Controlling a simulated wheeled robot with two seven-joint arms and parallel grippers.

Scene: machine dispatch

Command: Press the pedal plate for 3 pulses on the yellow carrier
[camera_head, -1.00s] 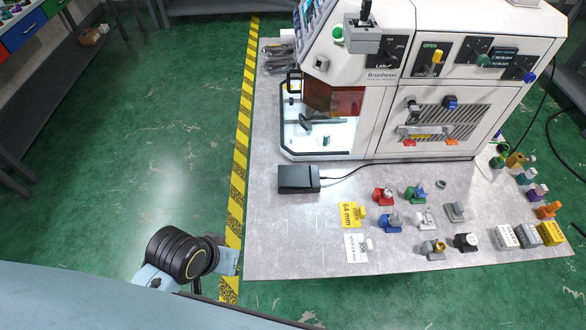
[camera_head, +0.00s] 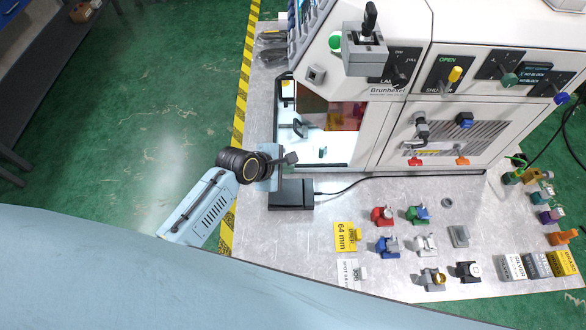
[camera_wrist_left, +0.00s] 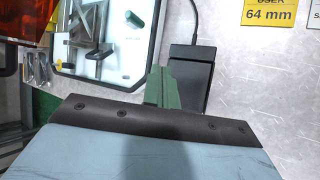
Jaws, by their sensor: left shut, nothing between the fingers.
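The pedal plate is a flat black box (camera_head: 291,193) with a cable, lying on the metal table in front of the machine. It also shows in the left wrist view (camera_wrist_left: 192,65). My left gripper (camera_head: 289,158) is shut and empty, near the pedal's back edge. In the left wrist view its closed fingers (camera_wrist_left: 160,86) overlap the pedal's left side; I cannot tell whether they touch it. A small yellow piece (camera_head: 355,235) stands by the yellow "64 mm" card; I cannot tell whether it is the yellow carrier. My right gripper is not in view.
The white machine (camera_head: 400,130) has an open lit chamber (camera_head: 345,177) behind the pedal, with a small green part (camera_wrist_left: 133,75) inside. Several coloured pieces, including red (camera_head: 381,216) and blue (camera_head: 386,247) ones, stand right of the pedal. The pedal's cable (camera_head: 345,185) runs right.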

